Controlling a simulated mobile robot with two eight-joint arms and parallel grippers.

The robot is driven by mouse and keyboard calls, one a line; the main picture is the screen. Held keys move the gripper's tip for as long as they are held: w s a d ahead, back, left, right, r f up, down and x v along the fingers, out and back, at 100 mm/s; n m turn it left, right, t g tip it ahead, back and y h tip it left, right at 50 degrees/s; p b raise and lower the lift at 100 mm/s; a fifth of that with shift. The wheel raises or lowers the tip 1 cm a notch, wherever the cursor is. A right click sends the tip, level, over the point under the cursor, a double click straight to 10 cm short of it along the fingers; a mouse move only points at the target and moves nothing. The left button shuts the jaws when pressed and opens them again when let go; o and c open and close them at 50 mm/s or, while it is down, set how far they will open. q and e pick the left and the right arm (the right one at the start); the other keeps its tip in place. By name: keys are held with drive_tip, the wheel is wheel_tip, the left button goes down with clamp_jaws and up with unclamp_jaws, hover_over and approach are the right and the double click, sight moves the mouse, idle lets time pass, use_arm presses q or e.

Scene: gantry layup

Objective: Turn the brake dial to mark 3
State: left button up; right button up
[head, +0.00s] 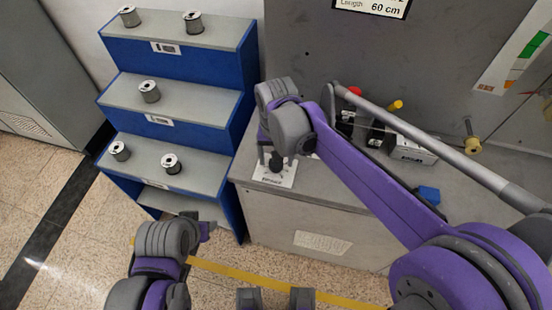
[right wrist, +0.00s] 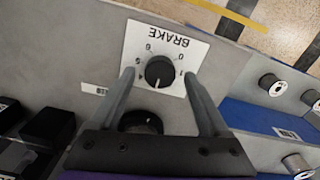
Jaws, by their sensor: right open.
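The brake dial is a round black knob (right wrist: 160,72) on a white plate (right wrist: 137,37) marked BRAKE, seen upside down in the right wrist view. Its white pointer line faces the bottom of that picture; the number there cannot be read. In the head view, the plate (head: 275,179) lies on the grey console top, with the dark knob (head: 276,162) partly blocked by my gripper. My right gripper (right wrist: 158,74) is open, a finger on each side of the knob; contact cannot be told. My left arm shows at lower left in the head view, its fingers not distinguishable.
Another black knob (right wrist: 140,121) sits close to the dial, partly behind my gripper. A blue stepped rack (head: 182,97) with several spools stands left of the console (head: 320,215).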

wheel_tip(320, 180, up, 10)
drive_tip(key=shift+f+p, duration=0.15)
drive_tip(key=shift+p, duration=0.25)
drive_tip(key=shift+d, duration=0.1)
drive_tip(key=s+d+f+t+p, duration=0.1)
drive_tip(key=s+d+f, duration=0.3)
drive_tip(key=s+d, duration=0.4)
drive_tip(key=s+d+f+t+p, duration=0.1)
drive_tip(key=s+d+f+t, duration=0.3)
drive_tip(key=s+d, duration=0.4)
drive_tip(key=shift+d+f+n+p, duration=0.15)
drive_tip(key=shift+d+n+p, duration=0.25)
drive_tip(key=shift+d, duration=0.2)
